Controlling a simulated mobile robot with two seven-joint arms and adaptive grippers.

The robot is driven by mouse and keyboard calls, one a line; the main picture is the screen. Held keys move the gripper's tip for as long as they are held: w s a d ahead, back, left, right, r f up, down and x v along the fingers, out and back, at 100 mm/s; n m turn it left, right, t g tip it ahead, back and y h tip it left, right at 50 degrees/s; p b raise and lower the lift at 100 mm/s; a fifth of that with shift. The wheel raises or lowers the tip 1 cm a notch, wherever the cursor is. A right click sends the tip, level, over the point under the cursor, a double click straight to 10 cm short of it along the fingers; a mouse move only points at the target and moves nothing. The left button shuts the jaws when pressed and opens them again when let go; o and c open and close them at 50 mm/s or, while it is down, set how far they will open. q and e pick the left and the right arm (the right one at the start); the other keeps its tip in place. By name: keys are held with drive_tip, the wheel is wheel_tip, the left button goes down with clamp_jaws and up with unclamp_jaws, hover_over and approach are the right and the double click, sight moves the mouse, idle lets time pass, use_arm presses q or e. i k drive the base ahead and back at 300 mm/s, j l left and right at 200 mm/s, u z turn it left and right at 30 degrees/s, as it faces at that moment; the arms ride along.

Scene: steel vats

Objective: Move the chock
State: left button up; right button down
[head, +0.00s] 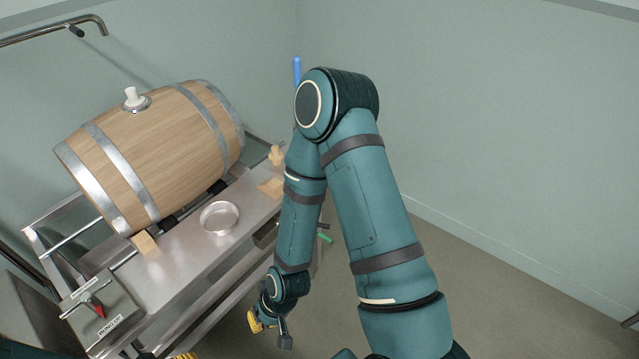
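A light wooden chock (146,243) sits on the steel bench against the lower front of the barrel (150,150), which lies on its side. Another flat piece of light wood (271,187) lies near the bench's right end, partly hidden behind my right arm; I cannot tell whether it is a chock too. My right gripper (270,332) hangs low in front of the bench, apart from both wooden pieces. Its yellow-padded finger and dark finger are spread, with nothing seen between them. Only small parts of my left gripper (186,355) show at the bottom edge, the rest cut off.
A round steel dish (220,217) stands on the bench (185,250). A small wooden piece (276,155) stands at the far right end. A control box (100,312) with a red-tipped lever and a "BUNG UP" label is at lower left. Floor (500,300) at right is clear.

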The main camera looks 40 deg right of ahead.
sight(273, 186)
drive_tip(key=z, duration=0.85)
drive_tip(key=i+u, duration=0.2)
drive_tip(key=k+l, duration=0.05)
drive_tip(key=k, duration=0.05)
